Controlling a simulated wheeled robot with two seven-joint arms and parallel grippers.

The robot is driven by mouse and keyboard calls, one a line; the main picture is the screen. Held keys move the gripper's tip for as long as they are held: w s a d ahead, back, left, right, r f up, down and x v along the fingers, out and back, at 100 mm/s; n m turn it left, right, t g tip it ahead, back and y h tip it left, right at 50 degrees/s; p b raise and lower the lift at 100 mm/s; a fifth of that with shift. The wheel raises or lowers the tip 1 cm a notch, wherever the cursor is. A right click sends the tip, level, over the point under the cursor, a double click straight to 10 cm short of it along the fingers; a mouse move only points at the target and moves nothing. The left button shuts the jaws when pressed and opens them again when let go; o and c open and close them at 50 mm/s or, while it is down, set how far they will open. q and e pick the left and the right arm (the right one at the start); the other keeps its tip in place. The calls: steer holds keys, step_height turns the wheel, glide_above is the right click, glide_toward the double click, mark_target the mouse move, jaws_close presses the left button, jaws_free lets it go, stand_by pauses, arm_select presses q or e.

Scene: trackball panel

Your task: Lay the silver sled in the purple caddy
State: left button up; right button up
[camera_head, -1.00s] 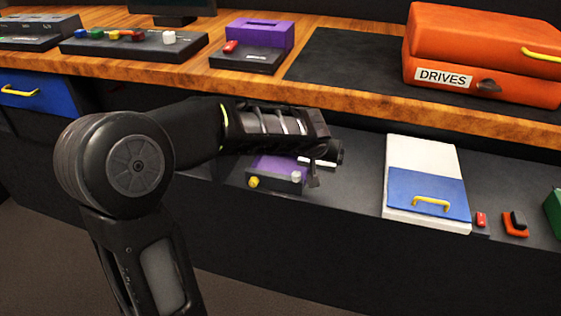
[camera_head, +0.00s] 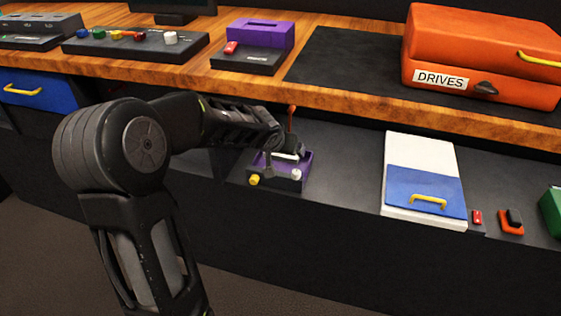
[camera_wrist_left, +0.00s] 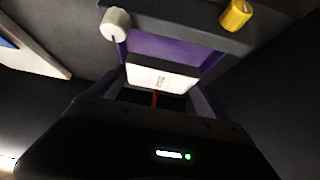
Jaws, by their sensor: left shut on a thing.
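The purple caddy (camera_head: 306,168) is an open box on the lower shelf, with a yellow knob and a white knob at its front. It also shows in the left wrist view (camera_wrist_left: 150,45). My left gripper (camera_head: 284,147) is over the caddy, shut on the silver sled (camera_head: 285,156). The sled shows in the left wrist view as a pale, bright face (camera_wrist_left: 162,78) between the caddy's purple walls, with a red part by it. My gripper hides much of the sled, and I cannot tell whether it touches the caddy floor. My right gripper is not in view.
A blue-and-white box (camera_head: 425,180) with a yellow handle lies right of the caddy on the shelf. Small red and orange parts (camera_head: 511,222) lie farther right. The wooden desk edge (camera_head: 380,103) overhangs behind, carrying an orange drives case (camera_head: 480,55) and a purple slotted block (camera_head: 262,35).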

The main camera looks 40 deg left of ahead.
mark_target(279, 160)
arm_select(q)
step_height(279, 160, down, 5)
steer(key=shift+r+b, duration=0.2)
steer(key=shift+b, duration=1)
steer(key=shift+a, duration=0.2)
steer(key=shift+f, duration=0.15)
steer(key=shift+f, duration=0.1)
steer(key=o, duration=1.4)
steer(key=shift+o, duration=0.2)
